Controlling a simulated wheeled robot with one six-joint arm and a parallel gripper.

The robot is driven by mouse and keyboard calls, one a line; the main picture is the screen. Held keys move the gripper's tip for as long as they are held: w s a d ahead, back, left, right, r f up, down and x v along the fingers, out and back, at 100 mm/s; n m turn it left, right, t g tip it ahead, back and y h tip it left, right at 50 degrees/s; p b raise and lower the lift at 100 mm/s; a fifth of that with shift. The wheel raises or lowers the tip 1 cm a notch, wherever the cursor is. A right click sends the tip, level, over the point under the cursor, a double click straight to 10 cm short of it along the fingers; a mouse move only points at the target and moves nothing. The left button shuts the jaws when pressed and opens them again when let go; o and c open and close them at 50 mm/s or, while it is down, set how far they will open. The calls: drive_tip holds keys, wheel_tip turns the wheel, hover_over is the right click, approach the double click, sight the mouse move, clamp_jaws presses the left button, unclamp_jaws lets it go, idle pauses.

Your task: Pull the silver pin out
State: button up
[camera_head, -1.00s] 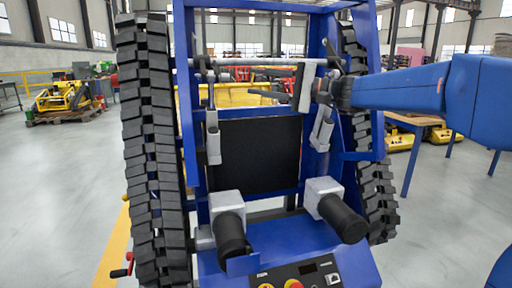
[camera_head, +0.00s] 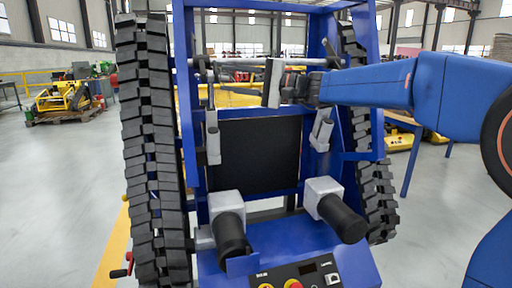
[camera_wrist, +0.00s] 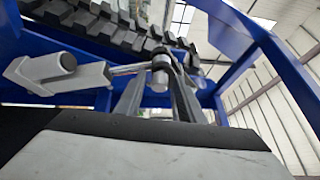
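The silver pin (camera_wrist: 160,79) shows in the wrist view as a short bright stub pointing toward my gripper, at the rod end of the left grey cylinder (camera_wrist: 55,72). In the head view that cylinder (camera_head: 213,137) stands upright at the frame's left, and the pin is too small to make out clearly. My gripper (camera_head: 243,76) points left in front of the frame, to the right of that rod end. In the wrist view its two dark fingers (camera_wrist: 158,98) are apart, with the pin visible in line between them. I cannot tell whether they touch it.
The blue carrier frame (camera_head: 188,150) surrounds the workspace, with a black track (camera_head: 150,150) at left and another (camera_head: 375,190) at right. A horizontal bar (camera_head: 290,62) crosses behind my gripper. A second grey cylinder (camera_head: 321,130) stands at right. A black panel (camera_head: 258,150) sits below.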

drive_tip(key=shift+c, duration=0.3)
clamp_jaws()
drive_tip(key=shift+w+d+f, duration=0.1)
drive_tip(key=shift+w+d, duration=0.05)
drive_tip(key=shift+d, duration=0.45)
drive_tip(key=shift+w+d, duration=0.1)
drive_tip(key=shift+d, duration=0.25)
drive_tip(key=shift+d+f, duration=0.1)
drive_tip(key=shift+d, duration=0.2)
drive_tip(key=shift+w+d, duration=0.15)
drive_tip(key=shift+d, duration=0.2)
drive_tip(key=shift+w+d+f, duration=0.1)
drive_tip(key=shift+w+d, duration=0.1)
drive_tip(key=shift+d, duration=0.5)
drive_tip(key=shift+d, duration=0.3)
